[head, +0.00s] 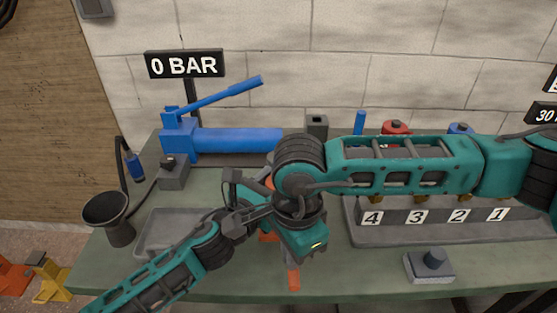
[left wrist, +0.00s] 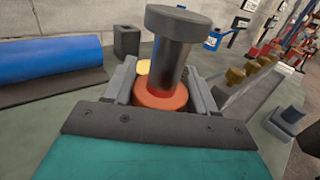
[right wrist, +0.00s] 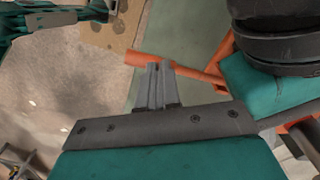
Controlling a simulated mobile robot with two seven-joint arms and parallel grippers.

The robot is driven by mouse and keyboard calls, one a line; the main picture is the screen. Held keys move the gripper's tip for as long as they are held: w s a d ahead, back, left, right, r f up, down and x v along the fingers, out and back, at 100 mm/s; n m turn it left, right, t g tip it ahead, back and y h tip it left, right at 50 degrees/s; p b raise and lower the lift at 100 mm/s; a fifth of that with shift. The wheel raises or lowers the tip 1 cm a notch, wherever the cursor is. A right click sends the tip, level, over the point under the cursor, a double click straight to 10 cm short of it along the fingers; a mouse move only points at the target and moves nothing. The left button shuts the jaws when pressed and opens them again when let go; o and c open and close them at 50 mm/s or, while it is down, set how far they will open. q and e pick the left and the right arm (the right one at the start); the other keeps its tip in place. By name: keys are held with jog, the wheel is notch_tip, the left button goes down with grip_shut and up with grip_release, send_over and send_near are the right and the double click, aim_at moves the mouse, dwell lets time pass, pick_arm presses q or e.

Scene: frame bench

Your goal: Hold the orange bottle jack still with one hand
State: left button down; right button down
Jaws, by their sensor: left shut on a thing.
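The orange bottle jack stands on the bench, mostly hidden by my arms in the head view, with a bit of orange (head: 268,238) showing. In the left wrist view its orange collar (left wrist: 160,98) and dark grey ram (left wrist: 172,60) stand upright between the jaws of my left gripper (left wrist: 161,85), which is shut on it. The jack's orange handle (head: 293,278) points to the bench's front; it also shows in the right wrist view (right wrist: 200,73). My right gripper (right wrist: 158,68) has its fingers together across the handle; whether they touch it is unclear.
A blue pump (head: 235,141) stands behind, under a "0 BAR" sign (head: 185,65). A grey tray (head: 172,232) and black funnel (head: 112,215) are at left. A numbered rack (head: 437,238) and a button box (head: 430,266) are at right. The front strip of bench is mostly clear.

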jog(key=shift+w+d+f, duration=0.1)
jog(key=shift+f, duration=0.15)
jog(key=shift+r, duration=2.05)
jog(key=shift+r, duration=2.55)
pick_arm(q)
jog(key=shift+c, duration=1.3)
grip_release()
